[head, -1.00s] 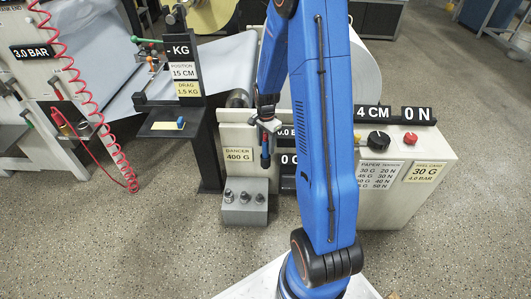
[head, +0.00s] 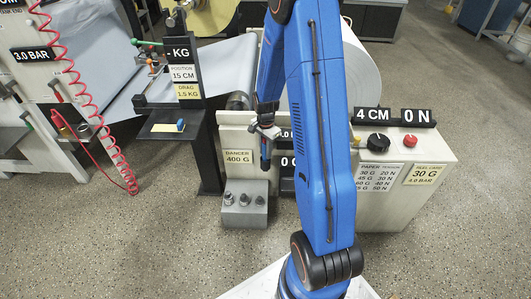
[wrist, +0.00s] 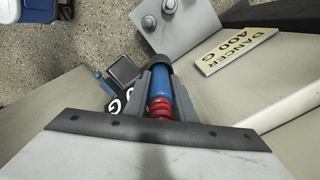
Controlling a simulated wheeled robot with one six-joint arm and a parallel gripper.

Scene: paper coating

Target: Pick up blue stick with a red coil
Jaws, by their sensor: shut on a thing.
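The blue stick with a red coil is in my gripper. In the wrist view the blue stick (wrist: 159,84) lies between the two fingers, with red rings (wrist: 160,108) near the palm and a dark end beyond the fingertips. My gripper (wrist: 160,92) is shut on it. In the head view my gripper (head: 267,130) is in front of the white machine, and the blue stick (head: 265,153) hangs down below it, roughly upright. The red coil is mostly hidden by the fingers in the head view.
A grey block (head: 244,213) with several metal knobs sits below the gripper, beside the dancer label (head: 238,157). The white control box (head: 433,190) with black and red knobs is to the right. A black stand (head: 210,165) is to the left. The speckled floor in front is clear.

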